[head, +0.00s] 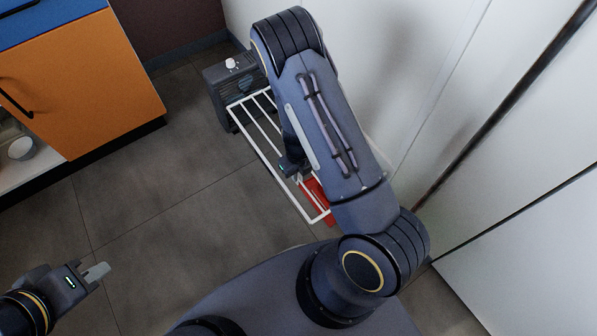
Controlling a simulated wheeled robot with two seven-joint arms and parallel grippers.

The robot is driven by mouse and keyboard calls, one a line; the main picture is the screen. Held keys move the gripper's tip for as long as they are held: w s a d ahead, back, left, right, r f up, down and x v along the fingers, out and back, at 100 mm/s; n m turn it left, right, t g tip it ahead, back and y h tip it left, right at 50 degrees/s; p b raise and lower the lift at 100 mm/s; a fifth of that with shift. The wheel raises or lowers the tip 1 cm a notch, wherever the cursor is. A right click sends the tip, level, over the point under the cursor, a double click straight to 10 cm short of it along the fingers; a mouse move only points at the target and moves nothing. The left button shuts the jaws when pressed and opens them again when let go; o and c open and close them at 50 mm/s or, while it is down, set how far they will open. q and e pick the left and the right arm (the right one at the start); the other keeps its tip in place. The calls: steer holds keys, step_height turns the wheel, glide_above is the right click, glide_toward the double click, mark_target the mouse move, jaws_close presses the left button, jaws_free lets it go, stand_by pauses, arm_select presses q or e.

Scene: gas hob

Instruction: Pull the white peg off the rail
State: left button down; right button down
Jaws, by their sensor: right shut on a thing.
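A white rack of several rails (268,145) stands out from a grey box over the floor. A red cloth (318,197) hangs at its near end, partly behind my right arm. My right gripper (297,172) is at the rails beside the cloth, shut on the white peg; its fingertips and the peg are mostly hidden by the arm. My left gripper (97,272) is low at the far left, over the floor and well away from the rack; its finger opening is not clear.
The grey box (226,92) with a small white knob (231,64) is at the rack's far end. An orange cabinet (90,85) stands at the left, with a bowl (21,148) on its open shelf. White panels close off the right. The floor between is clear.

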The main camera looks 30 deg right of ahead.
steer(key=shift+r+p, duration=2.15)
steer(key=shift+r, duration=0.2)
